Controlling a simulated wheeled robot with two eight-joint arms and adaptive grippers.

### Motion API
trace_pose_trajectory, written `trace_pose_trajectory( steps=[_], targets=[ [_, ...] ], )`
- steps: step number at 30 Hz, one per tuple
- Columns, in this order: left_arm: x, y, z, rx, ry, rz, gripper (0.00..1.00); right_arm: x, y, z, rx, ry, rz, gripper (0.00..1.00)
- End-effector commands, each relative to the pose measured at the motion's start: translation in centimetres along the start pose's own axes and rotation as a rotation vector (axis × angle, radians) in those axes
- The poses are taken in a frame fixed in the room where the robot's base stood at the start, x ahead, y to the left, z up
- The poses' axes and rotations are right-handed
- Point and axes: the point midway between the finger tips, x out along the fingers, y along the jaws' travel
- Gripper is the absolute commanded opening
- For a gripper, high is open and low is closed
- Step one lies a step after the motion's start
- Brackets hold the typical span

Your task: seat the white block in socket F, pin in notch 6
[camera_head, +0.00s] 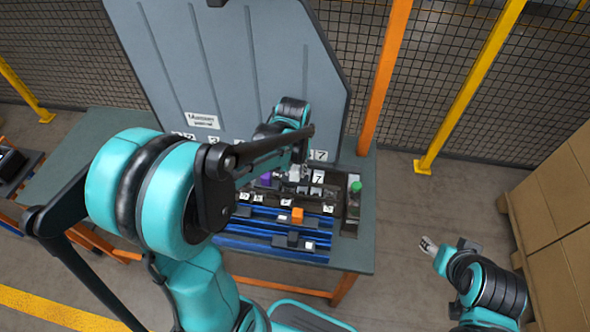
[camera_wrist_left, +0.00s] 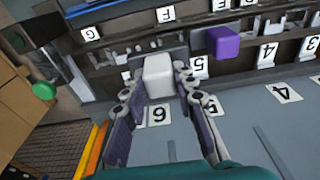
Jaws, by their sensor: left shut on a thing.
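The white block (camera_wrist_left: 158,74) sits between the fingers of my left gripper (camera_wrist_left: 156,88) in the left wrist view, and the gripper is shut on it. In the head view the left gripper (camera_head: 298,166) is over the back of the table, partly hidden by my arm. In the left wrist view the block is between the F label (camera_wrist_left: 166,14) above and the 6 label (camera_wrist_left: 158,114) below. A dark piece borders its top. Its pin and the socket opening cannot be made out. My right gripper (camera_head: 428,246) is off to the right, away from the table, too small to read.
A purple block (camera_wrist_left: 223,43) stands close to the right in the left wrist view. An orange block (camera_head: 297,215) is on the blue rails (camera_head: 270,239). A green knob (camera_head: 355,186) is at the table's right. A tall grey panel (camera_head: 235,65) rises behind.

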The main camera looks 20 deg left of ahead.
Motion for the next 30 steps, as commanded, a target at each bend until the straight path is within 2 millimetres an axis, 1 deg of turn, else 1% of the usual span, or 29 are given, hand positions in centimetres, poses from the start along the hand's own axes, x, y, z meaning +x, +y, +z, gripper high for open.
trace_pose_trajectory(
  steps=[1,2,6,11,30],
  targets=[
    [0.6,0.0,0.1,0.000,0.000,0.000,0.00,0.8,0.0,0.6,0.000,0.000,0.000,0.51],
    [0.6,0.0,0.1,0.000,0.000,0.000,0.00,0.9,0.0,0.7,0.000,0.000,0.000,0.51],
    [0.5,0.0,0.1,0.000,0.000,0.000,0.00,0.9,0.0,0.7,0.000,0.000,0.000,0.51],
    [1.0,0.0,0.2,0.000,0.000,0.000,0.00,1.2,0.0,0.9,0.000,0.000,0.000,0.51],
    [4.8,0.0,0.6,0.000,0.000,0.000,0.00,3.7,0.0,2.7,0.000,0.000,0.000,0.51]
  ],
)
